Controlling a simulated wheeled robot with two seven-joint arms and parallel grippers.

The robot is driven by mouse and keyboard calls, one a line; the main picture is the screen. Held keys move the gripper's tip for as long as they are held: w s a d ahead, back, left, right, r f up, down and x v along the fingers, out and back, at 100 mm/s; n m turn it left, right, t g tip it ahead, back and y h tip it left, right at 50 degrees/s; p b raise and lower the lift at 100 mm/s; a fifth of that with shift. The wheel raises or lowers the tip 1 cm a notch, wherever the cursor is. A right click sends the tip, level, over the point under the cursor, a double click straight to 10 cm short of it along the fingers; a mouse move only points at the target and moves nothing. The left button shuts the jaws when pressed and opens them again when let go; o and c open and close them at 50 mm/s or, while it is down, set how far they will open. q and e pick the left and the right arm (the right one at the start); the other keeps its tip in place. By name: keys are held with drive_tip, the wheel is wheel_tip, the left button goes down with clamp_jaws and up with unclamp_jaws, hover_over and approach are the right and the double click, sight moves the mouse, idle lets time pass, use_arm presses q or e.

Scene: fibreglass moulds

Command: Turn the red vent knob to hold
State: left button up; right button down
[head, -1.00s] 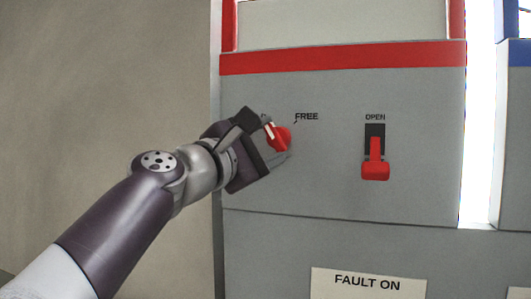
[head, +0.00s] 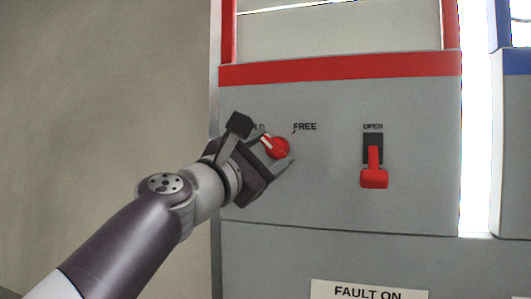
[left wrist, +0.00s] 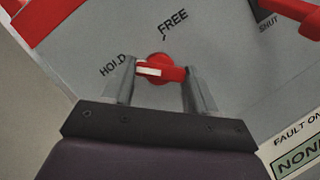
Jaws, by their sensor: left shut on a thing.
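The red vent knob (head: 276,148) is on the grey panel, below and between the HOLD and FREE labels. In the left wrist view the knob (left wrist: 160,69) has a white pointer mark on its left end, which lies toward the HOLD label (left wrist: 112,65). The FREE label (left wrist: 173,22) is above it. My left gripper (head: 274,155) is at the panel, with its fingers (left wrist: 158,80) on both ends of the knob's bar, shut on it. In the head view part of the HOLD label is hidden behind my gripper. My right gripper is not in view.
A red lever switch (head: 373,170) under an OPEN label stands to the right of the knob. A FAULT ON plate (head: 368,291) is lower down. A red band (head: 340,68) runs above the knob. The panel between knob and lever is clear.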

use_arm(q)
drive_tip(key=o, duration=0.8)
drive_tip(key=shift+s+r, duration=0.1)
drive_tip(key=shift+r, duration=0.2)
drive_tip(key=shift+c, duration=0.2)
drive_tip(key=o, duration=0.3)
drive_tip(key=shift+w+d+f, duration=0.1)
drive_tip(key=shift+w+f, duration=0.1)
drive_tip(key=shift+w, duration=0.05)
drive_tip(key=b+v, duration=0.6)
drive_tip(key=v, duration=0.6)
drive_tip(key=shift+s, duration=0.25)
drive_tip(key=shift+f, duration=0.1)
